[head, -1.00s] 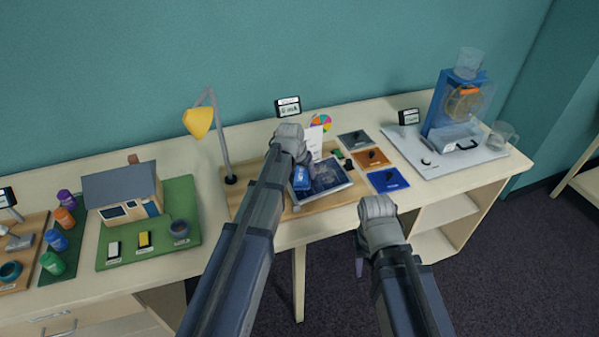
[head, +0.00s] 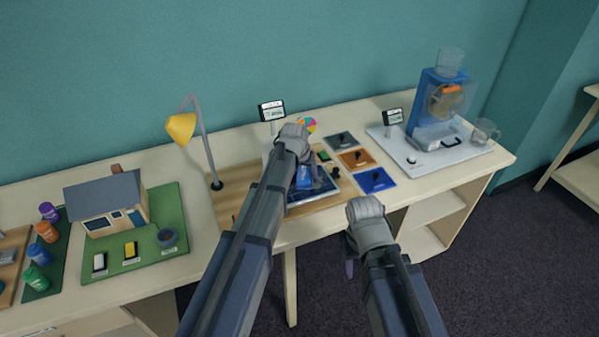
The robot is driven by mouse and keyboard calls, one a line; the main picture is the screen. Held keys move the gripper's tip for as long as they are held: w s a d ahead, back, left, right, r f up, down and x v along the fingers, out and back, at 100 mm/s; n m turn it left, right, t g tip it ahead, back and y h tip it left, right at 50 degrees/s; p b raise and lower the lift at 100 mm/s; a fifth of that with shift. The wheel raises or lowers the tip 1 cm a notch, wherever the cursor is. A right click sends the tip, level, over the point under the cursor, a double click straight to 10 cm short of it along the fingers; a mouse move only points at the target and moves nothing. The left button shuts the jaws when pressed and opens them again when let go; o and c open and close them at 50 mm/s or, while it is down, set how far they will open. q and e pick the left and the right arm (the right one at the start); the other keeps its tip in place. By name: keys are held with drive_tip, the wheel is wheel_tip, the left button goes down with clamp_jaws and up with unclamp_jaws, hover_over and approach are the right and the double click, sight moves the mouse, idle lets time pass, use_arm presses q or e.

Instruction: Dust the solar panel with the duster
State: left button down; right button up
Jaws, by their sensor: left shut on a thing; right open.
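The solar panel (head: 324,186), dark blue with a pale frame, lies on a wooden board on the table. My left arm hides its left part. My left gripper (head: 303,170) is over the panel, shut on a small blue thing, which looks like the duster (head: 304,187). The duster is at the panel's surface; I cannot tell whether it touches. My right gripper (head: 350,262) is open and empty in front of the table edge, with its fingers mostly hidden by its own body.
A yellow lamp (head: 181,127) stands left of the panel, and a small sign (head: 271,112) behind it. Coloured sample tiles (head: 376,180) lie to the right. Further right is a blue fan device (head: 427,115) with a glass mug (head: 485,131). A model house (head: 105,205) stands left.

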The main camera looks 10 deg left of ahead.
use_arm(q)
drive_tip(key=shift+w+d, duration=0.4)
drive_tip(key=shift+d, duration=0.3)
drive_tip(key=shift+w+d, duration=0.45)
drive_tip(key=shift+d, duration=0.2)
drive_tip(key=shift+w+d, duration=0.45)
drive_tip(key=shift+d, duration=0.15)
drive_tip(key=shift+d, duration=0.1)
